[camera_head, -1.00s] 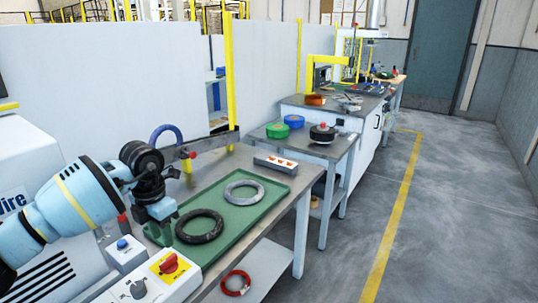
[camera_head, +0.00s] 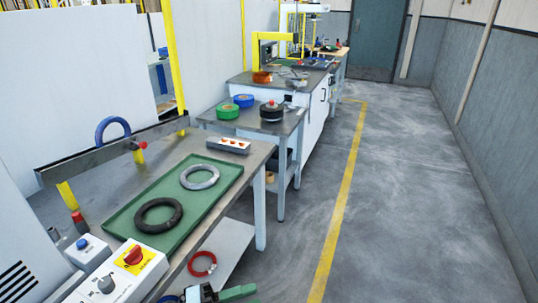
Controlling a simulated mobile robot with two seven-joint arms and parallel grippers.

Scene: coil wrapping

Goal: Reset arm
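A gripper with green fingers (camera_head: 236,293), which looks like my left one, shows partly at the bottom edge, in front of the table and low. Its fingers point right, and most of it is cut off by the frame. No coil shows in it, and I cannot tell whether it is open. My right gripper is not in view. A black coil (camera_head: 159,216) and a light grey coil (camera_head: 200,177) lie apart in the green tray (camera_head: 193,224) on the metal table (camera_head: 97,182).
A control box (camera_head: 131,272) with a red knob stands at the table's near end. A blue ring (camera_head: 113,129) stands by the metal bar. A red ring (camera_head: 202,264) lies on the lower shelf. Green, blue and black rolls sit on a further table. The floor at right is clear.

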